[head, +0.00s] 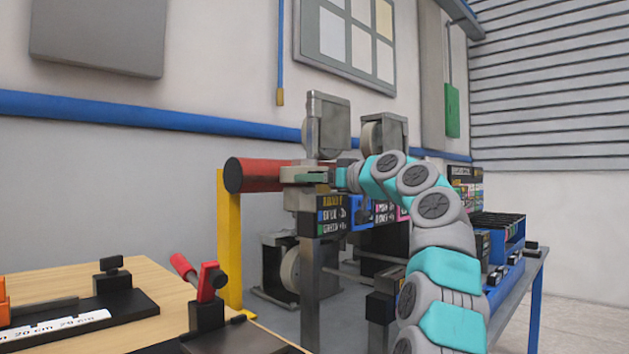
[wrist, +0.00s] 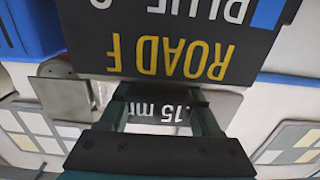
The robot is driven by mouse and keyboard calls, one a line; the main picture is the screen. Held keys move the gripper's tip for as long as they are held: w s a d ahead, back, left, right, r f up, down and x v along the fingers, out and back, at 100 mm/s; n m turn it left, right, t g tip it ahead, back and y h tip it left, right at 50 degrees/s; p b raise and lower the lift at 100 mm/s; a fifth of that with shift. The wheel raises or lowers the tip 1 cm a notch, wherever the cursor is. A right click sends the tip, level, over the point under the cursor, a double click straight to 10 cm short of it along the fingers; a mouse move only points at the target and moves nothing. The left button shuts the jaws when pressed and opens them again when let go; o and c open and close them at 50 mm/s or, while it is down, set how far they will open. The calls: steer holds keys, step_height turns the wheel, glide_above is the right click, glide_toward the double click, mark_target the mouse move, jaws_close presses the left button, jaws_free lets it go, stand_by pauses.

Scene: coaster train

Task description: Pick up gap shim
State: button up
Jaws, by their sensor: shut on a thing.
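The gap shim (wrist: 155,112) shows in the wrist view as a dark piece with an upside-down white "15 mm" marking. My gripper (wrist: 161,98) has its two dark green fingers on either side of it and is shut on it. In the head view my gripper (head: 314,177) is at the end of the teal and grey arm, beside the upper part of a grey metal post. The shim cannot be made out clearly there. In the wrist view a dark sign board covers the area beyond the fingertips.
The dark sign (head: 335,215) with coloured lettering hangs just below my gripper. A red cylinder (head: 255,174) on a yellow post is close on its left. Grey wheel housings (head: 328,122) rise behind. A wooden table (head: 150,275) with clamps stands at front left; blue trays (head: 497,240) are at right.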

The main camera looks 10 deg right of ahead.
steer(key=s+d+r, duration=0.3)
steer(key=s+r, duration=0.1)
steer(key=s, duration=0.3)
steer(key=s+d+r, duration=0.3)
steer(key=s, duration=0.5)
steer(key=shift+r+b, duration=0.35)
steer(key=shift+b, duration=0.1)
stand_by(0.4)
stand_by(0.4)
